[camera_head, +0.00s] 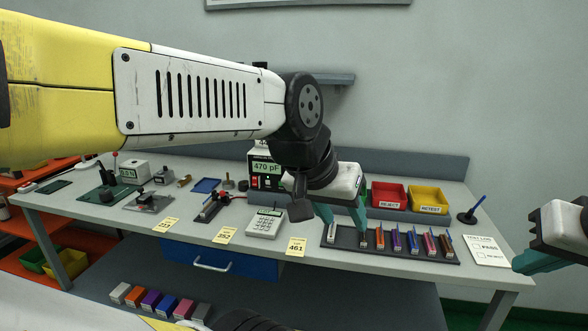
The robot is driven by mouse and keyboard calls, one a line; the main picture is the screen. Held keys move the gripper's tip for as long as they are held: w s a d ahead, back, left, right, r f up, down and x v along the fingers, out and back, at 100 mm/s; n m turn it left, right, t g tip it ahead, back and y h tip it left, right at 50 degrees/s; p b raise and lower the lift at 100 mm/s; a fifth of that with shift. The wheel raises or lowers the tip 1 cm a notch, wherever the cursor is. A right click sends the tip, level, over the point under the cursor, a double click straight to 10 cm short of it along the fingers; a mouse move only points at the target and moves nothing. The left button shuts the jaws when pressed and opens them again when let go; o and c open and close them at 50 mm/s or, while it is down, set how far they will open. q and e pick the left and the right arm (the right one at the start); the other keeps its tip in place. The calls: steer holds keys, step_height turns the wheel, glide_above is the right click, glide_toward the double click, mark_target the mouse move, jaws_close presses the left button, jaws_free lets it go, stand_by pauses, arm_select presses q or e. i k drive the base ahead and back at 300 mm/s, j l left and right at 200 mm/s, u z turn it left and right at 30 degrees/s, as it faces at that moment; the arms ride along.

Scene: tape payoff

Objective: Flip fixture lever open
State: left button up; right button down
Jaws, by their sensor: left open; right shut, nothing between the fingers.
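A small dark fixture (212,208) with a red part near its top right sits on the table left of the calculator; its lever is too small to tell open from shut. My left gripper (345,222) is open, with teal fingers pointing down over the left end of a black tray (400,252) of upright coloured pieces. It is well to the right of the fixture. No piece is clearly held between its fingers. My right gripper (520,265) is shut and empty at the right edge, beside the table's front right corner.
A calculator (264,223) and number cards (296,246) lie along the front. Red (389,196) and yellow (428,200) bins stand at the back right. A pen stand (468,216) is further right.

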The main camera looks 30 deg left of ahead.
mark_target(222, 193)
steer(key=u, duration=1.65)
steer(key=i, duration=0.8)
